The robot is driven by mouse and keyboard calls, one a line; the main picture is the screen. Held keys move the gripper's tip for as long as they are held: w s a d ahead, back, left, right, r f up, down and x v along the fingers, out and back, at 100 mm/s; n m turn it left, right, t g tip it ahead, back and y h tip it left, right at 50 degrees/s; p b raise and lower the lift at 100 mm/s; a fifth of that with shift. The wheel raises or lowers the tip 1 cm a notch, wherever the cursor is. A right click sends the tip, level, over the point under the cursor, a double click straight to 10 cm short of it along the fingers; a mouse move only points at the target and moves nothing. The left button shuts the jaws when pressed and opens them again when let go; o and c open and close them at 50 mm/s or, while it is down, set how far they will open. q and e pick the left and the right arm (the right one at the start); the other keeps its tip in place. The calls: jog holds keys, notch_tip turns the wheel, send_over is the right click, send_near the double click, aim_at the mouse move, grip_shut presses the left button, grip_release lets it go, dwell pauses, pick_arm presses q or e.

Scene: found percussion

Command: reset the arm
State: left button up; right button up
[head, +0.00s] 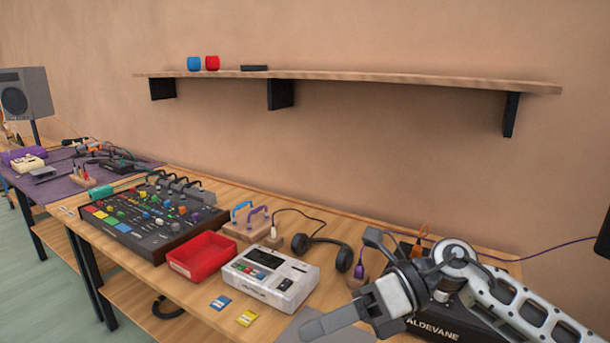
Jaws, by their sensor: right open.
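My right arm (520,310) comes in from the lower right, and its grey and white links reach over the right end of the wooden table (135,277). My right gripper (325,322) points left, over the table's front right part. It is open, and I see nothing held in it. Its fingers overlap in this view, so the gap hardly shows. It is in front of a black box marked ALDEVANE (435,332), which the arm partly hides. My left gripper is not in view.
Near the right gripper are a white sampler (270,280), a red tray (203,257), blue (220,302) and yellow (246,317) cards, and headphones (330,248). A mixer (153,215) stands farther left. A wall shelf (380,80) holds two small cups.

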jog(key=d+f+m+t+h+b, duration=0.15)
jog(key=f+m+t, duration=0.45)
jog(key=m, duration=0.6)
jog(key=w+d+f+m+t+h+b, duration=0.1)
jog(key=d+f+m+t, duration=0.15)
jog(key=m+t, duration=0.7)
jog(key=d+f+m+t+h+b, duration=0.15)
jog(key=f+m+t, duration=0.45)
jog(key=m, duration=0.7)
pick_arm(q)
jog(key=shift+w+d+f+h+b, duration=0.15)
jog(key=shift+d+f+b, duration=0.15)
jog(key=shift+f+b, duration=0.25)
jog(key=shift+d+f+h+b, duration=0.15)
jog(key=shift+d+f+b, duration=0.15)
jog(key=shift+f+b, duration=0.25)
pick_arm(e)
jog(key=s+d+f+m+g+h, duration=0.3)
jog(key=s+f+m, duration=0.2)
jog(key=f, duration=0.4)
jog(key=s+d+f+m+g+h, duration=0.3)
jog(key=s+f+m+g, duration=0.1)
jog(key=s+f, duration=0.3)
jog(key=shift+s+f+m+h, duration=0.3)
jog(key=shift+f+m+h, duration=0.1)
jog(key=shift+f+m, duration=0.45)
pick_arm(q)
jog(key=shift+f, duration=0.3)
